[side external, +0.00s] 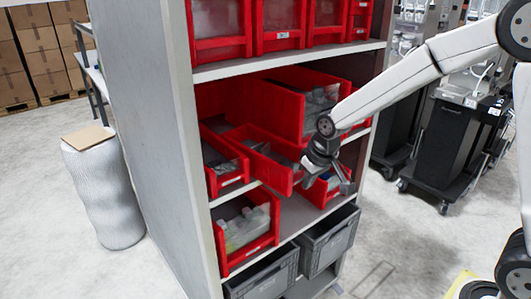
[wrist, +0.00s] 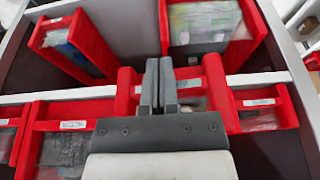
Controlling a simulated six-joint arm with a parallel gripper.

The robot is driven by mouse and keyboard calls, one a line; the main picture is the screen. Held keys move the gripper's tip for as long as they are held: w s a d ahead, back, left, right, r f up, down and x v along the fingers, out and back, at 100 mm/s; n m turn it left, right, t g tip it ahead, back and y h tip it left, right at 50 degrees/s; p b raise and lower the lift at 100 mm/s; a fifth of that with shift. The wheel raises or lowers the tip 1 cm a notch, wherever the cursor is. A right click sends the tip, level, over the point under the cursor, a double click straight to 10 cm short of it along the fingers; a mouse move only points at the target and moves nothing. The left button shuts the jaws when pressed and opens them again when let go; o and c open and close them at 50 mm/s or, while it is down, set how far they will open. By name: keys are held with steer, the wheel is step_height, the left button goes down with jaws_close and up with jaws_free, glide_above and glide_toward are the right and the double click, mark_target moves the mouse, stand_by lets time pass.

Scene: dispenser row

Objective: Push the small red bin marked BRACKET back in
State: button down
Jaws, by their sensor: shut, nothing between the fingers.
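Small red bins stand on the middle shelf; their label print is too small to read, so I cannot tell which is marked BRACKET. One small red bin (side external: 279,178) sticks out past its neighbours in the side view, tilted or angled outward, with parts inside. My gripper (side external: 345,184) is just right of that bin's front, close before another small red bin. In the wrist view my gripper (wrist: 157,68) has its dark fingers together and empty, over a red bin front with a white label (wrist: 188,83). Contact cannot be told; the fingers hide part of that front.
A large red bin (side external: 300,92) is behind and above. A small red bin (side external: 226,172) stands at left. A lower red bin (side external: 246,232) and grey crates (side external: 328,240) are below. The shelf's grey side panel (side external: 150,120) closes the left.

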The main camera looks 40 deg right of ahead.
mark_target(282, 164)
steer(key=shift+w, duration=0.1)
steer(key=shift+w, duration=5)
steer(key=shift+s, duration=0.15)
steer(key=shift+s, duration=1.6)
steer(key=shift+s+r, duration=0.2)
steer(key=shift+s, duration=0.2)
steer(key=v, duration=0.9)
steer(key=shift+r, duration=0.35)
